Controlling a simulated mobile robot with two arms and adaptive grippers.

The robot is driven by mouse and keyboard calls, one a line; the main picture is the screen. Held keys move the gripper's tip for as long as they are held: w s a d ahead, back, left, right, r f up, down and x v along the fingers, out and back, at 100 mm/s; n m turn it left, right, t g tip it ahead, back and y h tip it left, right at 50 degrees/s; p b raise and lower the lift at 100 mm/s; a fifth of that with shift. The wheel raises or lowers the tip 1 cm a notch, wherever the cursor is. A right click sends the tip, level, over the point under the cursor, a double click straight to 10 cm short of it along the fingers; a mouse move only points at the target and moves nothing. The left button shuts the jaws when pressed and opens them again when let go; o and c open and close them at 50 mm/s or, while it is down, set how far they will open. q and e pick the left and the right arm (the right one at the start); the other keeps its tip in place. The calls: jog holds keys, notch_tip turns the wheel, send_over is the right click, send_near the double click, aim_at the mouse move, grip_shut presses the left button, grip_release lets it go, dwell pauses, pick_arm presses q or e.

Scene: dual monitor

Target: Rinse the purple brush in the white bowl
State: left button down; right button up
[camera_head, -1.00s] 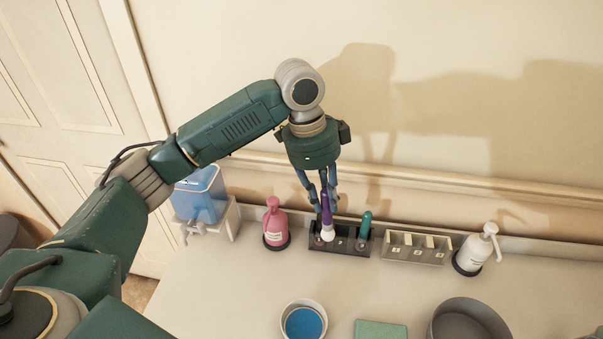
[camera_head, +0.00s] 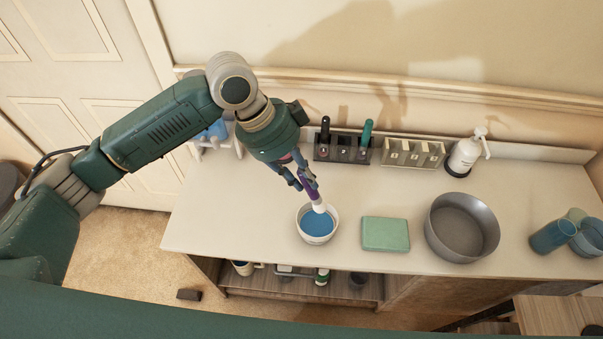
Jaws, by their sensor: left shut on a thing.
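The purple brush (camera_head: 312,192) has a purple handle and a white head. My left gripper (camera_head: 306,180) is shut on its handle, and the head points down over the white bowl (camera_head: 303,235). The bowl stands near the counter's front edge and holds blue liquid (camera_head: 317,223). The brush head overlaps the far part of the liquid; I cannot tell whether it touches it. My right gripper is not in view.
A dark holder (camera_head: 342,155) with black and teal brushes stands at the back, beside a grey slotted rack (camera_head: 412,154). A green block (camera_head: 385,234), grey basin (camera_head: 462,227), white pump bottle (camera_head: 466,152) and blue cups (camera_head: 553,237) stand to the right on the counter (camera_head: 230,220).

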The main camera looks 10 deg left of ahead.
pick_arm(q)
notch_tip(320, 180, down, 2)
jog(key=shift+a+f+b, duration=0.1)
jog(key=shift+b, duration=0.9)
notch_tip(320, 180, down, 7)
jog(key=b, duration=0.2)
jog(key=shift+f+b, duration=0.15)
jog(key=shift+b, duration=0.2)
jog(key=shift+w, duration=0.1)
